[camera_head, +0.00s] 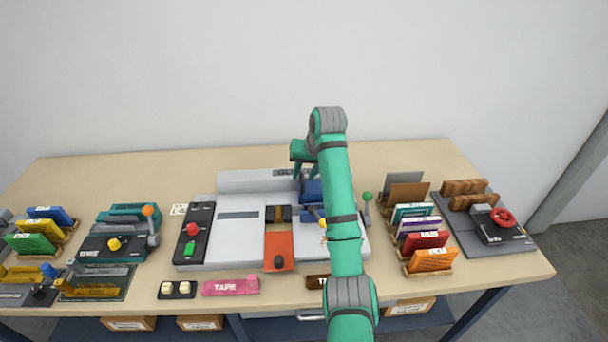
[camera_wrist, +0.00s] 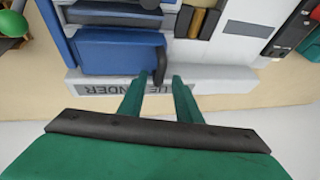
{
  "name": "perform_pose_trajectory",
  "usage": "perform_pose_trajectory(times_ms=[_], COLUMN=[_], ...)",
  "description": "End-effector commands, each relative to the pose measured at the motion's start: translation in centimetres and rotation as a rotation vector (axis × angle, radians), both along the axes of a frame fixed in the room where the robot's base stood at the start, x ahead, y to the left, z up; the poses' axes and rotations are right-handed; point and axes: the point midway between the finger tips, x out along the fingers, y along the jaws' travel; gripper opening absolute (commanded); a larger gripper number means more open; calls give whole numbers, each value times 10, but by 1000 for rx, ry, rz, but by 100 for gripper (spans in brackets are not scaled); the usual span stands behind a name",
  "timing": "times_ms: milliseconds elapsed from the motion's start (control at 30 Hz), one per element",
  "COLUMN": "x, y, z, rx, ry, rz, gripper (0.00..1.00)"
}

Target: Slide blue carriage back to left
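The blue carriage (camera_head: 312,189) sits toward the right of a pale grey machine (camera_head: 238,256), partly hidden behind my green arm. In the wrist view the blue carriage (camera_wrist: 112,50) fills the upper left, with a black upright handle (camera_wrist: 161,58) on its right edge. My gripper (camera_wrist: 161,78) is open, its two green fingers apart on either side of the handle's lower end. I cannot tell whether either finger touches the handle. In the head view the fingertips are hard to make out behind the arm.
A green-knobbed lever (camera_head: 367,197) stands right of the machine. An orange plate (camera_head: 279,251) and a dark panel with a red knob (camera_head: 192,230) are on it. A pink tape holder (camera_head: 231,286) lies in front. A rack of upright cards (camera_head: 421,240) stands right.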

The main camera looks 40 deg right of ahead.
Motion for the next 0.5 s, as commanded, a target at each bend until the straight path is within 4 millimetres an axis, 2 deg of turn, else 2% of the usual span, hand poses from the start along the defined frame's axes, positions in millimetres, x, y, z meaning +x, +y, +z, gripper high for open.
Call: perform_pose_trajectory(times_ms=[167, 433, 467, 500], x=[4, 4, 4, 4], y=[-1, -1, -1, -1], z=[-9, -10, -10, -9], rx=[0, 0, 0, 0], ry=[0, 0, 0, 0], rz=[0, 0, 0, 0], gripper=[31, 31, 26, 17])
